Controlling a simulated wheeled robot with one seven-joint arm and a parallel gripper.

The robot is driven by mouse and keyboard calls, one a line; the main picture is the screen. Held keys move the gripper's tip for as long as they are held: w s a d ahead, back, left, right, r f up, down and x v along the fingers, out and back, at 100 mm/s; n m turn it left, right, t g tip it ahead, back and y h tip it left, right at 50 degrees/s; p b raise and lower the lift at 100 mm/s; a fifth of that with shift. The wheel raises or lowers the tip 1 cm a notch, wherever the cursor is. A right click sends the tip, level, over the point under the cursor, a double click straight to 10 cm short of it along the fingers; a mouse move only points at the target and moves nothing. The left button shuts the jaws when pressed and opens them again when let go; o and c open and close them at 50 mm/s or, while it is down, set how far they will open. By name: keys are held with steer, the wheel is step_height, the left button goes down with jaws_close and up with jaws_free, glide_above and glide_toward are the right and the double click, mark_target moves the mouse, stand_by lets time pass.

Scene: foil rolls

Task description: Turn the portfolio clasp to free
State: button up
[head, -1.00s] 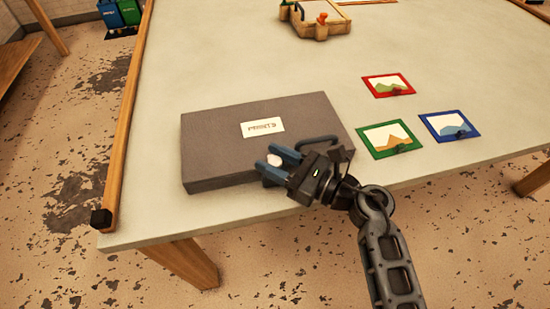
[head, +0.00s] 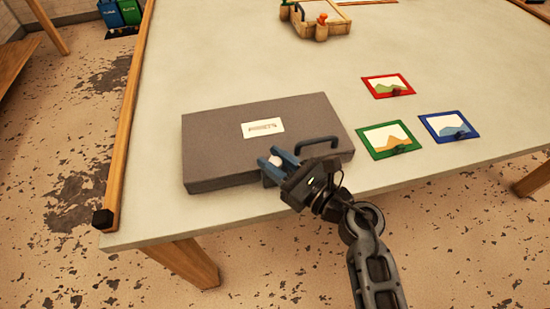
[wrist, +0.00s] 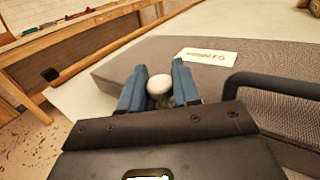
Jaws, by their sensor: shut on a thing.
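The grey portfolio (head: 225,150) lies flat near the front edge of the table, with a white label (head: 263,128) on its top and a dark handle (head: 318,143) toward its right. The clasp (head: 275,160) shows as a small white knob at the portfolio's front side; it also shows in the wrist view (wrist: 159,86). My gripper (head: 277,161) is shut on this knob, with a blue finger on each side of it. In the wrist view the fingers hide the lower part of the clasp, so I cannot tell which way it is turned.
Red (head: 389,86), green (head: 390,139) and blue (head: 449,126) framed pictures lie right of the portfolio. A wooden rail (head: 130,110) runs along the left edge. The table's middle is clear.

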steer(key=m+t+h, duration=0.4)
steer(key=h, duration=0.1)
steer(key=shift+a+r, duration=0.15)
steer(key=m+t+h, duration=0.1)
steer(key=m+h, duration=0.1)
steer(key=h, duration=0.1)
steer(key=m+t+h+p, duration=0.1)
steer(key=m+h, duration=0.1)
steer(key=h, duration=0.2)
steer(key=shift+m, duration=0.4)
steer(key=m+h, duration=0.4)
steer(key=h, duration=0.2)
steer(key=shift+m+g+h, duration=0.9)
steer(key=shift+m+h, duration=0.6)
steer(key=shift+h, duration=0.9)
steer(key=o, duration=0.9)
steer(key=shift+o, duration=0.2)
